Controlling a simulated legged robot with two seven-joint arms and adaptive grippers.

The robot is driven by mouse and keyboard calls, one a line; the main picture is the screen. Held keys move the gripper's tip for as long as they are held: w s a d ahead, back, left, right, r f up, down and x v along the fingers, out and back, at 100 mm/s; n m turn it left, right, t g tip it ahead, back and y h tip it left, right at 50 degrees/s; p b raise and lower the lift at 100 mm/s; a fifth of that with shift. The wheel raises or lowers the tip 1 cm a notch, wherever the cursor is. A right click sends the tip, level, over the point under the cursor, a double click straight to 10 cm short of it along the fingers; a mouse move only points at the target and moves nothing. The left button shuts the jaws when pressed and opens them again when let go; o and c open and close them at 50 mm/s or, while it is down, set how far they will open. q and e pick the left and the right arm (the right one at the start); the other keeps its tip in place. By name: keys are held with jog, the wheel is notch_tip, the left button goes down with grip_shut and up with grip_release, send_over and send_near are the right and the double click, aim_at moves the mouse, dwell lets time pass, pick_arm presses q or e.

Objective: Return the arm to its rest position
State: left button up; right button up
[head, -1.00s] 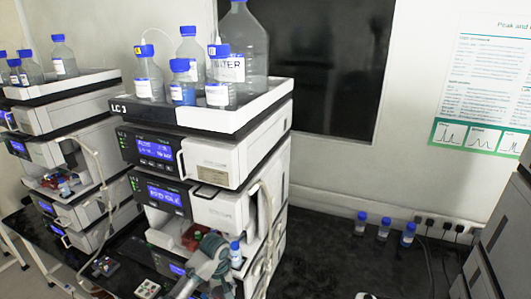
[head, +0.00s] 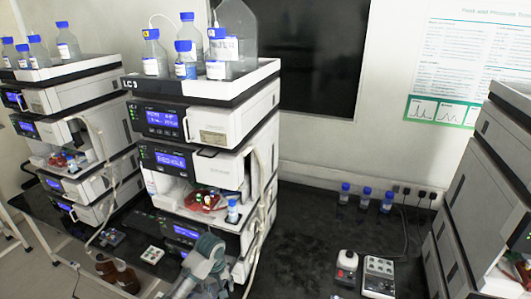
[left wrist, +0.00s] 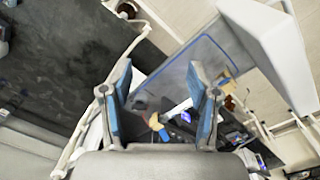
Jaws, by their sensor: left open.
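My left arm (head: 205,264), grey and teal, shows at the bottom of the head view in front of the LC 3 stack (head: 197,172). I cannot make out its fingertips there. In the left wrist view my left gripper (left wrist: 163,98) is open, its two blue-padded fingers apart with nothing held between them. A blue-edged clear panel and white housings lie beyond the fingers. My right gripper is in neither view.
The stack's open bay holds a red tray (head: 205,201) with small vials, and a blue-capped bottle (head: 233,212) stands at its edge. Bottles stand on top. Several blue-capped bottles (head: 365,197), a small device (head: 347,266) and bare dark bench (head: 300,225) lie right.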

pick_arm(q)
jog(key=s+d+f+m+t+h, duration=0.1)
jog(key=s+d+f+m, duration=0.1)
jog(key=s+f, duration=0.5)
jog(key=s+d+f+m+h, duration=0.1)
jog(key=s+d+f+m, duration=0.1)
jog(key=s+f, duration=0.5)
jog(key=s+a+m+t+y, duration=0.1)
jog(key=s+a, duration=0.4)
jog(key=s, duration=0.4)
jog(key=s+a+m+t+y, duration=0.1)
jog(key=s+a, duration=0.4)
jog(key=s, duration=0.4)
notch_tip(320, 180, down, 31)
jog(key=s+g+b, duration=0.1)
jog(key=s+b, duration=0.1)
jog(key=b, duration=0.3)
jog(key=s+a+f+b, duration=0.1)
jog(key=s+f+b, duration=0.1)
jog(key=s+f, duration=0.7)
jog(key=s+a+f+g+b, duration=0.1)
jog(key=s+a+f+b, duration=0.1)
jog(key=s+f, duration=0.7)
notch_tip(320, 180, down, 4)
jog(key=shift+a+r, duration=0.15)
jog(key=shift+r, duration=0.05)
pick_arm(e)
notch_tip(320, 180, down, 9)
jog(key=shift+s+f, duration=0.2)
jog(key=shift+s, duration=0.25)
